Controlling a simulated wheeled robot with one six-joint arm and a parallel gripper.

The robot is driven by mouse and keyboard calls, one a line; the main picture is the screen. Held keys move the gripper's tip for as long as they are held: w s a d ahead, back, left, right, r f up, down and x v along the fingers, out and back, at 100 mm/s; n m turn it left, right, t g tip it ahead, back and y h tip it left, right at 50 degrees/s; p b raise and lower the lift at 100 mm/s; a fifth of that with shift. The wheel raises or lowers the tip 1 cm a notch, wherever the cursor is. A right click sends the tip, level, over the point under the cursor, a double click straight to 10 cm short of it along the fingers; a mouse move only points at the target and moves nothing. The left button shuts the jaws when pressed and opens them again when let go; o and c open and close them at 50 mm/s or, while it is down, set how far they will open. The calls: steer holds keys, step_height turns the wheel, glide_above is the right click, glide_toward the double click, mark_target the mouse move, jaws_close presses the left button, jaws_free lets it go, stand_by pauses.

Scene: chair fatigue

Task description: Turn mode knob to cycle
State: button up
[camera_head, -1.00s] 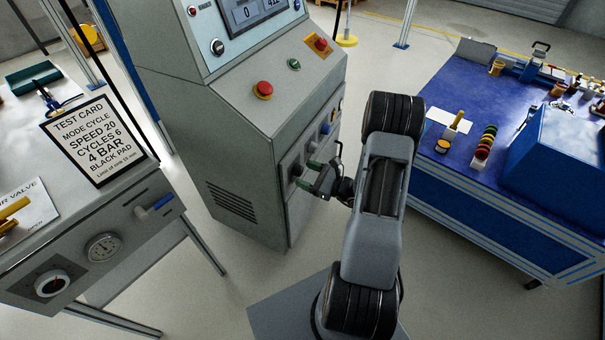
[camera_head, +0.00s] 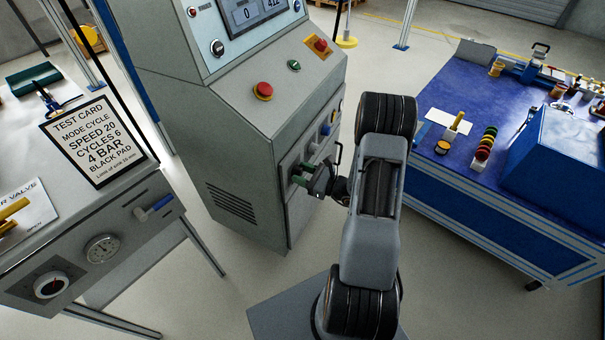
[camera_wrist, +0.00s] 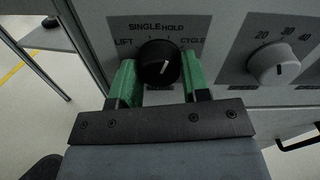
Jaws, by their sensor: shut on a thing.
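The black mode knob (camera_wrist: 159,63) is on the machine's front panel in the wrist view, with the labels LIFT, SINGLE, HOLD and CYCLE (camera_wrist: 192,41) around it. A short white mark shows on its face, slightly right of centre; which label it points at is hard to tell. My gripper (camera_wrist: 160,75) has its green fingers on the left and right sides of the knob, shut on it. In the head view my gripper (camera_head: 303,175) is at the machine's lower front panel, and the knob is hidden there.
A white dial (camera_wrist: 273,64) marked 20, 30, 40 sits right of the knob. The test card (camera_head: 98,140) on the left bench reads MODE CYCLE. A red button (camera_head: 263,91) is on the machine's sloped top. A blue table (camera_head: 440,190) stands to the right.

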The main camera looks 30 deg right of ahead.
steer(key=shift+c, duration=0.6)
steer(key=shift+m, duration=0.3)
steer(key=m+p, duration=0.2)
steer(key=shift+r+m+p, duration=0.15)
steer(key=shift+m+p, duration=1.6)
steer(key=shift+m, duration=0.95)
steer(key=o, duration=0.9)
steer(key=shift+s, duration=0.15)
